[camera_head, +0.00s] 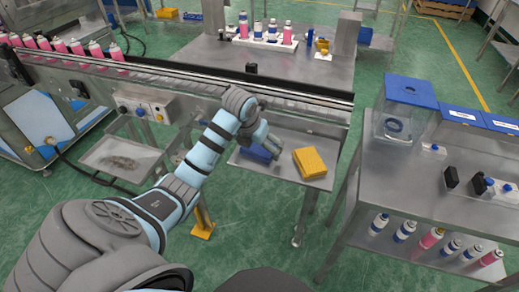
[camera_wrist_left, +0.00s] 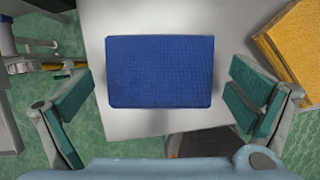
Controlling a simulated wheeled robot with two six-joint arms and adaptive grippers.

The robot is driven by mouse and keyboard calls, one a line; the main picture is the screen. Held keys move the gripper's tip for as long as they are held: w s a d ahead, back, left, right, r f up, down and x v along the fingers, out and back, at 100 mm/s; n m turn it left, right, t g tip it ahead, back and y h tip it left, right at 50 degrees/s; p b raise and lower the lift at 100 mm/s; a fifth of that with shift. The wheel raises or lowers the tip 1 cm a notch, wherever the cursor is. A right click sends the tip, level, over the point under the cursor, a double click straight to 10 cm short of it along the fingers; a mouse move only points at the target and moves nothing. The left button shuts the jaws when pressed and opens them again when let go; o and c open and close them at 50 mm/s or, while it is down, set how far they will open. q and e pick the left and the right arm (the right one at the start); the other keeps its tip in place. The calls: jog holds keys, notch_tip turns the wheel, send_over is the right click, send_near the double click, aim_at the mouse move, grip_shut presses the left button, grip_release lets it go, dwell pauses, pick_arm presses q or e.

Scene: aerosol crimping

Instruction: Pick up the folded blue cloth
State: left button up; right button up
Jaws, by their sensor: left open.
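The folded blue cloth (camera_wrist_left: 160,72) lies flat on a light metal shelf (camera_wrist_left: 130,125) and shows whole in the left wrist view. In the head view the blue cloth (camera_head: 256,154) is partly hidden by my left gripper (camera_head: 263,147). My left gripper is open and empty, above the cloth. In the wrist view its two green-padded fingers stand wide apart, one on each side of the cloth, and the cloth lies between them in the picture. I cannot tell the exact height gap. My right gripper is not in view.
A folded yellow cloth (camera_head: 309,162) lies right of the blue one on the same shelf. A conveyor (camera_head: 180,78) runs behind the shelf. A metal table (camera_head: 430,170) with a clear blue-lidded box (camera_head: 396,125) stands to the right. A tray (camera_head: 118,160) is to the left.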

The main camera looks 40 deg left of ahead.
pick_arm(q)
jog(key=c, duration=1)
notch_tip(320, 180, up, 8)
jog(key=shift+w+p, duration=0.1)
jog(key=shift+p, duration=0.35)
notch_tip(320, 180, up, 12)
jog(key=r+p, duration=0.1)
jog(key=p, duration=1.1)
send_over(258, 148)
jog(key=shift+f+b, duration=0.35)
jog(key=shift+f, duration=0.05)
